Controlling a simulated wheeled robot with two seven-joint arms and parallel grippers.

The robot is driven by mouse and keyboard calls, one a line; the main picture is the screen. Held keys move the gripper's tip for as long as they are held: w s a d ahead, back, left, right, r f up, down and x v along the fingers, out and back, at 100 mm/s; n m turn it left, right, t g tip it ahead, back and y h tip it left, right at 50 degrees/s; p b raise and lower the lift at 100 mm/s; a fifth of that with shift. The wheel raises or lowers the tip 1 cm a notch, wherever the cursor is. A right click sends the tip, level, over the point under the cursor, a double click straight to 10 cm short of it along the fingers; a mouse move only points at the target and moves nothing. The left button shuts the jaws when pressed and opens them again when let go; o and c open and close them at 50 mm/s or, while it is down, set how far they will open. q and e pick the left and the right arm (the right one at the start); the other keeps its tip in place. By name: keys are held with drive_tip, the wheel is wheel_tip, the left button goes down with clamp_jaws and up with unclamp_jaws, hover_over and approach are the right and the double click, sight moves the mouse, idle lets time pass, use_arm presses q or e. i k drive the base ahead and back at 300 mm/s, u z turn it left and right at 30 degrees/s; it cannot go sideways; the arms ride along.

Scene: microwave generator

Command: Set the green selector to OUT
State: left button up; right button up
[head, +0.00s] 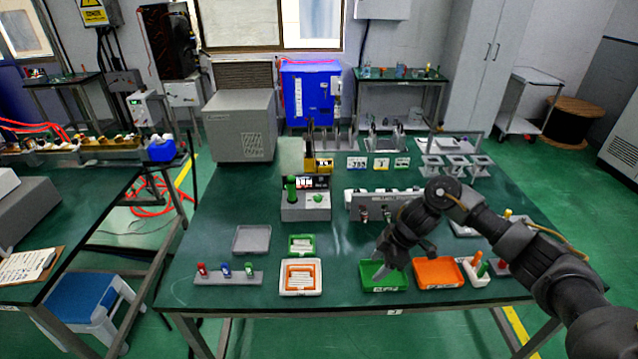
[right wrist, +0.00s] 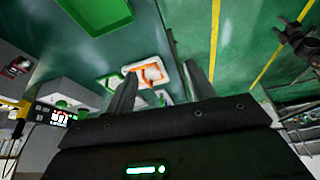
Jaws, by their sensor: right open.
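The green selector (head: 291,186) is an upright green handle on the left of a grey control box (head: 305,209) in the middle of the table. Where its handle points cannot be read. A green knob (right wrist: 62,104) beside a lit display shows at the left of the right wrist view, likely the same selector. My right gripper (head: 386,268) is over the green tray, to the right of and nearer than the box, apart from the selector. Its two fingers (right wrist: 163,85) are spread and empty. A dark jaw-like shape (right wrist: 298,38) at the right wrist view's edge may be my left gripper.
A green tray (head: 370,287) and an orange tray (head: 438,285) lie at the table's front right. A white-and-orange tray (head: 301,291) and a rack of coloured pegs (head: 228,278) are at the front left. A grey device (head: 384,204) stands right of the control box.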

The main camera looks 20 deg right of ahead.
sight(318, 198)
drive_tip(key=u, duration=0.05)
drive_tip(key=i, duration=1.45)
